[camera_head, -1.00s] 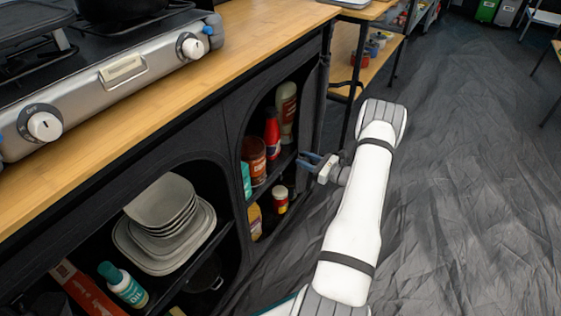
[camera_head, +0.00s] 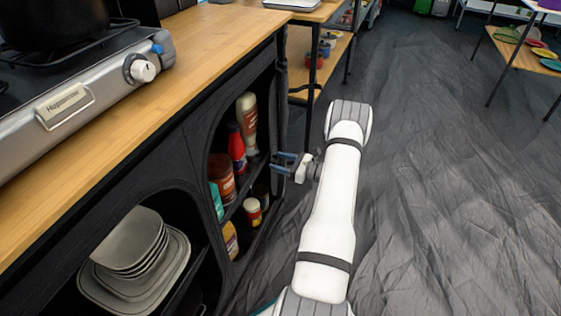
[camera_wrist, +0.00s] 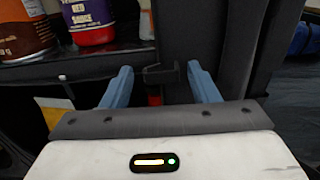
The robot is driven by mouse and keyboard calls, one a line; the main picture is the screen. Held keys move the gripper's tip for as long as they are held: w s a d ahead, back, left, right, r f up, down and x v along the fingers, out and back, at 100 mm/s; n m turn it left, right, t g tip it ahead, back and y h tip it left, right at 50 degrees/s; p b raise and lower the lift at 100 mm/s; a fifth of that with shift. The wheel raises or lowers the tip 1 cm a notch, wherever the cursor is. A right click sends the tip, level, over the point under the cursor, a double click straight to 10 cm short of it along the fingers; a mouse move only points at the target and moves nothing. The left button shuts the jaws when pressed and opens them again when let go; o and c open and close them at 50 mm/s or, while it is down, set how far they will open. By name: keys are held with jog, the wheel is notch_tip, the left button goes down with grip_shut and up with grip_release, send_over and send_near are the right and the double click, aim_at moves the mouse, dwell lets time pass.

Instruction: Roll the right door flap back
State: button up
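The right door flap appears as a dark fabric strip (camera_head: 281,105) running down the right edge of the open right compartment of the black cabinet (camera_head: 190,150). In the wrist view, dark fabric (camera_wrist: 188,35) hangs just beyond my fingers, with a small black strap or clip (camera_wrist: 160,74) between the fingertips. I cannot tell how far the flap is rolled. My gripper (camera_head: 282,163) is open at the cabinet's right front edge, blue fingers pointing left. It also shows open in the wrist view (camera_wrist: 160,85), with nothing visibly clamped.
Sauce bottles (camera_head: 236,150) and jars stand on the right compartment's shelves. Stacked plates (camera_head: 135,250) fill the left one. A stove (camera_head: 90,85) sits on the wooden counter (camera_head: 200,75). A wooden shelf unit (camera_head: 322,75) stands behind. The floor (camera_head: 430,180) to the right is clear.

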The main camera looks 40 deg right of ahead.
jog(key=p+v, duration=0.2)
jog(key=v, duration=0.5)
jog(key=shift+s+d, duration=0.2)
jog(key=shift+s, duration=0.05)
